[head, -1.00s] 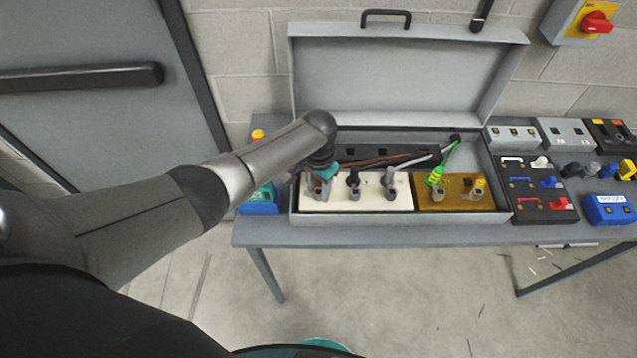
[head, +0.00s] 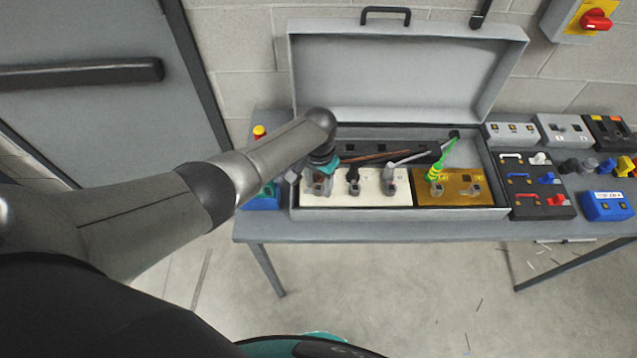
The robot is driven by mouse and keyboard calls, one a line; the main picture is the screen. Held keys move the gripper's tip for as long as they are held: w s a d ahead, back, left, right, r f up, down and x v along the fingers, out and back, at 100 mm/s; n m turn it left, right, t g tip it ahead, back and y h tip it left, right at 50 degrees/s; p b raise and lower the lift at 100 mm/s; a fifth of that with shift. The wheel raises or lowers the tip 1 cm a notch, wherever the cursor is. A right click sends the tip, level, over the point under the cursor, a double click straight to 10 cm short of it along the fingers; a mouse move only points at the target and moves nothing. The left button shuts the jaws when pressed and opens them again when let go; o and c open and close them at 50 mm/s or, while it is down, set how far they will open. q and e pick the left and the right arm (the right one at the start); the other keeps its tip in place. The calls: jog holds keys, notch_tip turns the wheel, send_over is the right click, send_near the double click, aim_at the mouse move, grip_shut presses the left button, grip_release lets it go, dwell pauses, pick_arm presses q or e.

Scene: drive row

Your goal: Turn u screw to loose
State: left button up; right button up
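An open grey case (head: 400,213) stands on the table. Inside at its front left is a white terminal block (head: 335,200) with several dark screw posts. The leftmost post (head: 319,187) is under my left gripper (head: 318,176). The gripper points down at it, but its fingers are too small and covered to tell whether they touch it or are closed. A brass-coloured block (head: 455,197) sits to the right, with a yellow-green wire (head: 436,172) at its left post. A grey wire (head: 405,159) and a brown wire (head: 365,158) run behind the white block. No lettering is readable. My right gripper is not in view.
The case lid (head: 405,70) stands open behind. To the right are a black panel with coloured switches (head: 540,195), a blue box (head: 606,205) and other small devices. A yellow-topped stop button (head: 260,132) stands left.

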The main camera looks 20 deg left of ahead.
aim_at(318, 189)
pick_arm(q)
jog(key=shift+o, duration=1)
jog(key=shift+r, duration=0.1)
jog(key=shift+r, duration=0.3)
notch_tip(318, 189, up, 14)
jog(key=p, duration=0.2)
jog(key=shift+r+p, duration=0.25)
jog(key=shift+p, duration=0.15)
